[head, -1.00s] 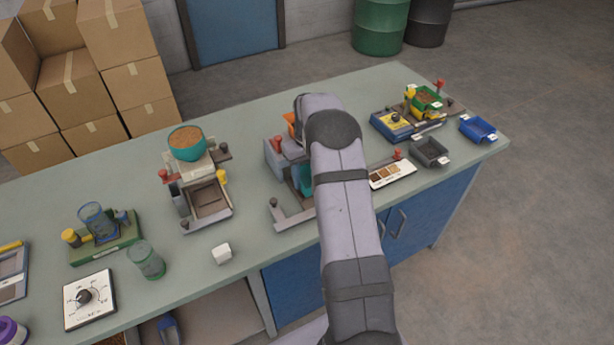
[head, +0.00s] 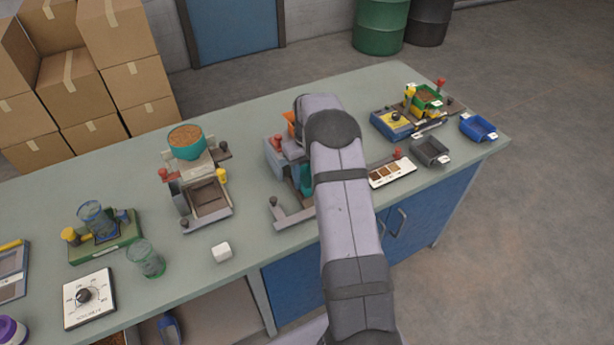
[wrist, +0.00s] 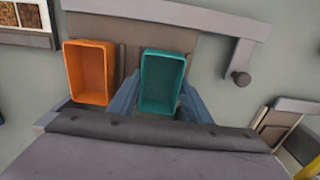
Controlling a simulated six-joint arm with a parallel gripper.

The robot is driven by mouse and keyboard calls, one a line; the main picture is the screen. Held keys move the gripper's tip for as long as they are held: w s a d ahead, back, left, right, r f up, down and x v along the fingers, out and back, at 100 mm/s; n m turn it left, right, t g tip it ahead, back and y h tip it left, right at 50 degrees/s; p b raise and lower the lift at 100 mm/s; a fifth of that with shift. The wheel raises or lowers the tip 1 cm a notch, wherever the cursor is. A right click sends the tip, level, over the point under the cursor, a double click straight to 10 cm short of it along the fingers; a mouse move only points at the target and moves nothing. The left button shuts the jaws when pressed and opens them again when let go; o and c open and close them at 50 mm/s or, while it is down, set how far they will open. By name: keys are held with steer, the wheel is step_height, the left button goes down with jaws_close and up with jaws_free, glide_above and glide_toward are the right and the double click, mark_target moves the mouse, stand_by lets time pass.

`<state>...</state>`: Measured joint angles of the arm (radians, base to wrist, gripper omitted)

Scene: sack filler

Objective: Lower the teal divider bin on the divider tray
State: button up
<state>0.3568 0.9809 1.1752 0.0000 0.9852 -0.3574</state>
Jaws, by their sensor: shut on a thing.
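In the wrist view the teal divider bin (wrist: 163,80) is an empty, open-topped rectangular bin. My gripper (wrist: 160,98) has its blue fingers on either side of the bin and is shut on it. The brown divider tray (wrist: 200,50) lies under and around the bin. I cannot tell whether the bin touches the tray. An orange bin (wrist: 90,72) stands to the left of the teal one, apart from it. In the head view my arm hides most of this station; a sliver of the teal bin (head: 306,180) shows beside it.
A grey L-shaped rail (head: 292,216) with a knob borders the tray. To the left is a stand with a teal hopper (head: 186,142) of grain. A white sample strip (head: 391,172) and a dark grey bin (head: 430,151) lie to the right. A white cube (head: 221,252) sits near the front edge.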

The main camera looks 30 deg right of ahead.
stand_by(0.3)
steer(key=o, duration=1.5)
steer(key=shift+r, duration=0.1)
steer(key=shift+r+p, duration=2.8)
steer(key=shift+r, duration=1.1)
